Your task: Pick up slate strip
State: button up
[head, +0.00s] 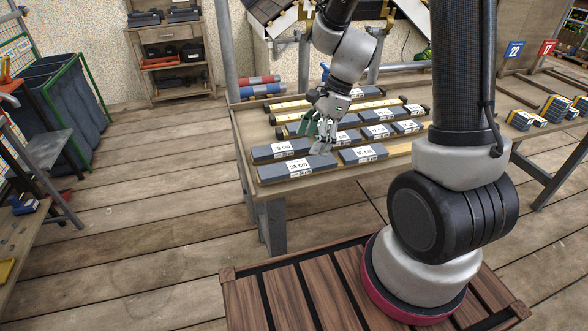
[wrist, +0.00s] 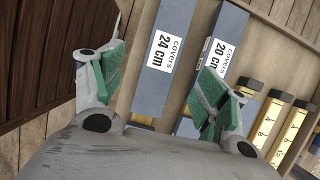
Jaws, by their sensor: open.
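The slate strips are dark blue-grey bars with white labels on the worktable (head: 262,194). The strip labelled 24 cm (head: 275,173) lies nearest the table's front left edge. The strip labelled 20 cm (head: 263,153) lies just behind it, and one that seems to read 16 cm (head: 348,158) lies to the right. My gripper (head: 321,142) hangs over the right ends of the left strips, pointing down. In the wrist view my gripper (wrist: 162,68) is open and empty, its green pads apart, with the 24 cm strip (wrist: 150,100) and part of the 20 cm strip (wrist: 190,85) between them.
Several more labelled strips lie in rows behind. Yellow marked bars (head: 290,116) lie between rows, also at the right of the wrist view (wrist: 270,110). Red and blue rolls (head: 262,84) sit at the back left corner. A second table with small boxes (head: 520,120) stands right.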

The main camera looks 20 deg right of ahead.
aim_at(300, 164)
jog(key=x, duration=0.7)
jog(key=shift+w+a+f, duration=0.15)
jog(key=shift+w+f, duration=0.1)
jog(key=shift+f, duration=0.15)
jog(key=shift+c, duration=0.2)
jog(key=c, duration=1.3)
